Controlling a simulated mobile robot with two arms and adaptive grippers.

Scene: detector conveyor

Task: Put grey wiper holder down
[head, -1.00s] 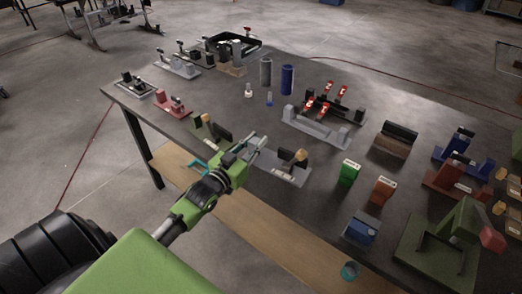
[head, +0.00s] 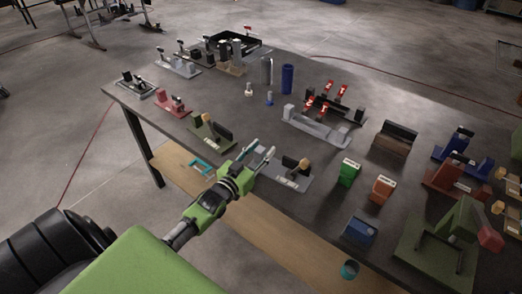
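The grey wiper holder (head: 291,181) is a flat grey base with a dark upright plate and a tan knob. It rests on the dark table near its front edge. My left gripper (head: 261,152) is just left of it, over the table edge. Its two fingers are spread and nothing shows between them. I see a small gap between the right finger and the holder. My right gripper is not in view.
A similar olive-green holder (head: 207,133) stands left of my gripper. Green (head: 347,173) and orange (head: 382,188) boxes stand to the right. A long grey rack (head: 318,131) is behind. Bare tabletop lies between the rack and the grey holder.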

